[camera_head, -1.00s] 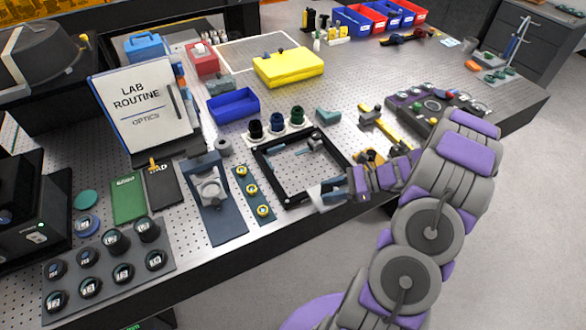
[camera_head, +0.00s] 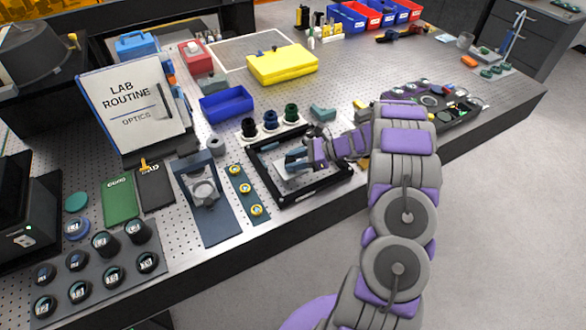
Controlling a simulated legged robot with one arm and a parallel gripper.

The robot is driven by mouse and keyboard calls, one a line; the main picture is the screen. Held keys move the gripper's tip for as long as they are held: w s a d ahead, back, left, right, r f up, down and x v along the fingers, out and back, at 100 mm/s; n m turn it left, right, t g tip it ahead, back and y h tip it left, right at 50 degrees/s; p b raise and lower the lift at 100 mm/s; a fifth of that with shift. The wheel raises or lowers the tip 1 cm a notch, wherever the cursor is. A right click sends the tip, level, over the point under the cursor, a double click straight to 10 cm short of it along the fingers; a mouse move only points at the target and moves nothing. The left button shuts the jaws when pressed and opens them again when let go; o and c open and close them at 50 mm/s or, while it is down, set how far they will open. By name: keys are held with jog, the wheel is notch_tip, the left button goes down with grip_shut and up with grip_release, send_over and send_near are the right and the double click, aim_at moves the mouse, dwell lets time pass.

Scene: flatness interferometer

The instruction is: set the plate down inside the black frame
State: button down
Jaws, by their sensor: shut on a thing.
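The black frame (camera_head: 318,189) lies on the perforated bench top near its front edge. My gripper (camera_head: 297,161) is over the frame's opening, with my arm reaching in from the right. It is shut on a thin pale grey plate (camera_head: 291,171). The plate is within the frame's outline as seen from here. My gripper and wrist cover part of the plate and the frame's right side. I cannot tell whether the plate touches the bench.
A blue-grey stand (camera_head: 204,195) and a strip with yellow-ringed parts (camera_head: 245,191) stand left of the frame. Dark knobs (camera_head: 270,121) sit just behind it. A blue tray (camera_head: 228,105) and a yellow case (camera_head: 282,66) are farther back.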

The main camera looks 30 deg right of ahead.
notch_tip(320, 180, down, 4)
jog(key=shift+w+d+r+b, duration=0.1)
jog(key=shift+d+r+b, duration=0.1)
jog(key=shift+b, duration=0.3)
jog(key=shift+a+f, duration=0.1)
jog(key=shift+a, duration=0.45)
jog(key=c, duration=1.1)
grip_release()
jog(key=shift+d, duration=0.1)
jog(key=o, duration=0.4)
jog(key=shift+d, duration=0.3)
jog(key=shift+o, duration=0.2)
jog(key=shift+a, duration=0.1)
